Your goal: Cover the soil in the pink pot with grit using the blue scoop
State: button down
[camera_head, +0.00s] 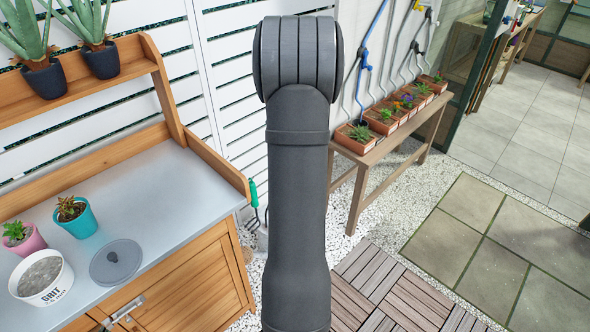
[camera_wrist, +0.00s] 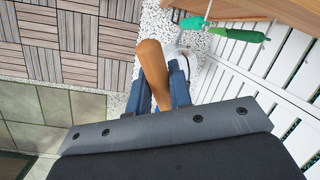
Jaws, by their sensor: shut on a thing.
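The pink pot (camera_head: 24,241) stands at the left edge of the grey bench top in the head view, with a small succulent in it. The white tub marked GRIT (camera_head: 44,287) stands in front of it, filled with grey grit. In the wrist view my gripper (camera_wrist: 158,82) is shut on a brown wooden handle, which I take to be the scoop's handle (camera_wrist: 152,62). A pale rounded part shows past the fingers; I cannot tell if it is the scoop's bowl. My gripper is hidden in the head view, and it is away from the pots.
A teal pot (camera_head: 78,220) with a succulent and a grey round lid (camera_head: 117,262) are on the bench (camera_head: 165,215). A green-handled fork (camera_head: 254,194) hangs at the bench's right end. Dark pots with aloes stand on the upper shelf (camera_head: 125,62). A white slatted fence is behind.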

jog(key=s+a+r+n, duration=0.1)
jog(key=s+a, duration=0.6)
jog(key=a, duration=0.6)
jog(key=s+a+r+n, duration=0.15)
jog(key=s+a, duration=0.45)
jog(key=a, duration=0.6)
jog(key=s+a+r+n, duration=0.1)
jog(key=s+a+r, duration=0.1)
jog(key=s+a, duration=0.8)
jog(key=shift+s+a+f+n+g, duration=0.25)
jog(key=shift+s+a+f+n, duration=0.4)
jog(key=shift+s+a, duration=5)
jog(key=shift+s+a+f+n+g, duration=0.35)
jog(key=shift+s+a+f, duration=0.45)
jog(key=shift+s+a, duration=4.8)
notch_tip(320, 180, up, 6)
jog(key=w+d+g+h, duration=0.2)
jog(key=g, duration=0.5)
jog(key=shift+w+d+r+m+g, duration=0.15)
jog(key=shift+w+r+m+g, duration=0.1)
jog(key=shift+m+g, duration=0.1)
jog(key=shift+s, duration=0.1)
